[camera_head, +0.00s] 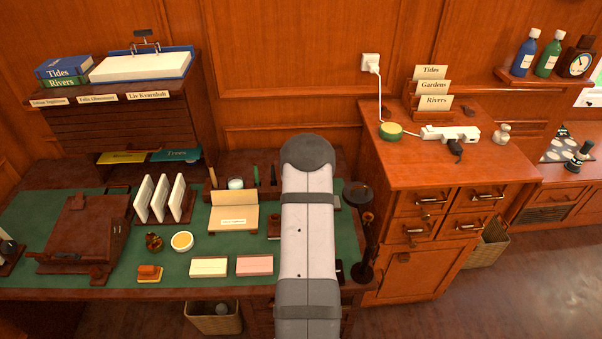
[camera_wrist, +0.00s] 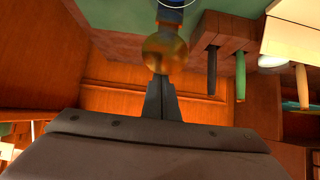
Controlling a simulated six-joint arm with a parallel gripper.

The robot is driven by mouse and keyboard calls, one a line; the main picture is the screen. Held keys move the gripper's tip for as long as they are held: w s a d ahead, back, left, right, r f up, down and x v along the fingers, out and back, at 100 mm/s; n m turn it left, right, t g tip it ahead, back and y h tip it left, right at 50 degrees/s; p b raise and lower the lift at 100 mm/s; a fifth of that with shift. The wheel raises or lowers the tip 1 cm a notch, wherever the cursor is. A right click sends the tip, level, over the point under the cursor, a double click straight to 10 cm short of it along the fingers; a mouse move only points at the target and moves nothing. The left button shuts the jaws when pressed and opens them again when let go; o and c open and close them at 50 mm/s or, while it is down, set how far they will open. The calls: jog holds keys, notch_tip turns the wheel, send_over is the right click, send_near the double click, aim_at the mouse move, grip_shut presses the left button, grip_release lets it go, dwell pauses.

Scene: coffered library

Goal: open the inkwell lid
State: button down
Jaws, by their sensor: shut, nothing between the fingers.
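In the wrist view, a round brass disc (camera_wrist: 165,52), which looks like the inkwell lid, is just beyond my fingertips. Its face is turned toward the camera. Part of a dark blue round shape with a pale ring (camera_wrist: 172,3) shows past it at the top edge; it may be the inkwell body, but it is cut off. My gripper (camera_wrist: 160,78) is shut and empty, its tips at or very near the disc's lower edge; I cannot tell whether they touch. In the head view my arm covers the gripper, and I cannot make out the inkwell there.
Beside the disc, a rack holds tools with dark (camera_wrist: 212,70) and green (camera_wrist: 240,75) handles. The green-topped desk (camera_head: 120,262) carries card holders (camera_head: 162,198), a wooden box (camera_head: 82,232) and note pads (camera_head: 208,266). A dark stand (camera_head: 366,235) is right of my arm.

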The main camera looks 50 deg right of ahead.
jog(key=shift+s+a, duration=0.1)
jog(key=shift+s+a+f, duration=0.1)
jog(key=shift+s+a, duration=0.3)
jog(key=shift+s, duration=0.05)
jog(key=s+a+r, duration=0.6)
jog(key=r, duration=0.5)
dwell(0.4)
jog(key=shift+s+a, duration=0.1)
